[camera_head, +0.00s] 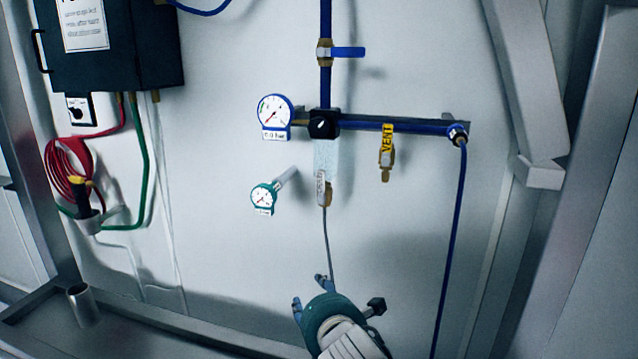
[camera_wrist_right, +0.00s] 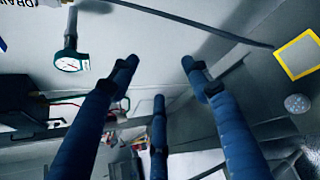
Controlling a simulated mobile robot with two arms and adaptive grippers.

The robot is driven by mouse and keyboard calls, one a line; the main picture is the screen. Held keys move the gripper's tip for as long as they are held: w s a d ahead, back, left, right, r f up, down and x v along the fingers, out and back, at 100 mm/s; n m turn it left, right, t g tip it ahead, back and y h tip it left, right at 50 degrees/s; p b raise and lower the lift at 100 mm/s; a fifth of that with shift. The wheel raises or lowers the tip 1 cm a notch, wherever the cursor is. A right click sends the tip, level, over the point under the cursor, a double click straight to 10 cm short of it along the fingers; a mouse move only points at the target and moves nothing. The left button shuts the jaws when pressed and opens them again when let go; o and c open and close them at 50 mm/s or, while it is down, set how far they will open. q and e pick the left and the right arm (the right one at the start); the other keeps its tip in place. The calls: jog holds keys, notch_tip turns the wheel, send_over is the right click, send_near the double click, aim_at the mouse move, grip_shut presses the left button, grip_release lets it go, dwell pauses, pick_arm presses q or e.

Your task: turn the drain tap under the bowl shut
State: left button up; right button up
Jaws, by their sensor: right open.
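The drain tap (camera_head: 324,190) sits under the clear bowl (camera_head: 325,157), below the black regulator. Its pale labelled lever hangs vertically along the brass body, and a thin grey hose (camera_head: 327,240) runs down from it. In the right wrist view, part of a lettered tag (camera_wrist_right: 18,4) shows at the top left corner. My right gripper (camera_head: 330,292) is below the tap, near the lower hose and apart from the tap. Its blue fingers (camera_wrist_right: 157,75) are spread with nothing between them. My left gripper is in neither view.
A teal gauge (camera_head: 264,198) sticks out left of the tap; it also shows in the right wrist view (camera_wrist_right: 70,62). A vent valve (camera_head: 387,158) hangs to the right. A blue hose (camera_head: 452,240) descends further right. Red and green cables (camera_head: 68,175) hang at left.

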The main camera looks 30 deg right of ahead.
aim_at(318, 180)
jog(key=w+d+r+n+t+h, duration=0.2)
jog(key=d+r+n, duration=0.15)
jog(key=r, duration=0.55)
jog(key=w+d+r+n+t+h, duration=0.15)
jog(key=r+n, duration=0.35)
jog(key=r, duration=0.5)
jog(key=p+x, duration=0.2)
jog(key=x, duration=0.8)
jog(key=shift+w+a, duration=0.1)
jog(key=shift+x, duration=0.75)
jog(key=shift+c, duration=0.5)
grip_shut()
